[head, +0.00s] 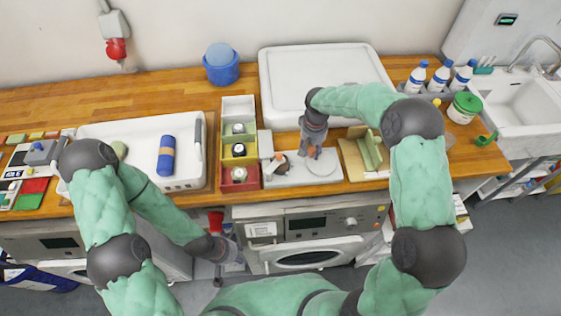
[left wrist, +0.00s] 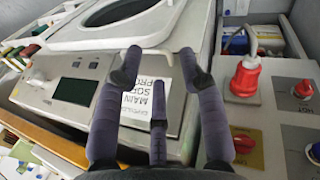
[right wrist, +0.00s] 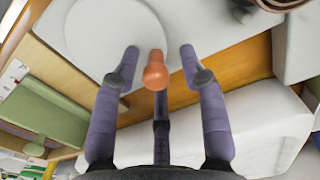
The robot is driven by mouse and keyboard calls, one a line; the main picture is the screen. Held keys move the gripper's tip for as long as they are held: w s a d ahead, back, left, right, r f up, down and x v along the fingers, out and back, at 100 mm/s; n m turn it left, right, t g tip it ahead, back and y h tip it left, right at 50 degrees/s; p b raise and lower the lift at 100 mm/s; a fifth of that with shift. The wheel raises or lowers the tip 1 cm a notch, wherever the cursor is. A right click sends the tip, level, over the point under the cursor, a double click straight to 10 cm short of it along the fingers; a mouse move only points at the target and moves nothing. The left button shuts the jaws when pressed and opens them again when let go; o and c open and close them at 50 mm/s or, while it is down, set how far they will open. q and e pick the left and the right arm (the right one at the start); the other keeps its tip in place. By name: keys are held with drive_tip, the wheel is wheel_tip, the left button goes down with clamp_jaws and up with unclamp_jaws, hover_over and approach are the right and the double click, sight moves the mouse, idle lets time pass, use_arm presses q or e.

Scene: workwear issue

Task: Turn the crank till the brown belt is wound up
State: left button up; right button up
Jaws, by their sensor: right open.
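The crank device is a white plate (head: 290,181) on the counter with a round white disc (head: 323,168); the disc also shows in the right wrist view (right wrist: 108,40). An orange knob (right wrist: 155,72) stands on it, apparently the crank handle. A small dark brown roll (head: 283,166), likely the belt, lies at the plate's left; only a dark edge shows in the right wrist view. My right gripper (head: 311,150) is open above the disc, its fingertips either side of the knob; contact cannot be told. My left gripper (head: 236,254) is open and empty before the counter front.
Left of the plate stand stacked coloured bins (head: 239,150). To its right is a wooden tray with a green piece (head: 370,148). A large white lidded box (head: 325,75) stands behind. Below my left gripper is a machine with a control panel (left wrist: 75,90).

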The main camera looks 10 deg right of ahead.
drive_tip(key=shift+r+p, duration=1.95)
drive_tip(key=shift+r, duration=1.6)
drive_tip(key=shift+f, duration=0.1)
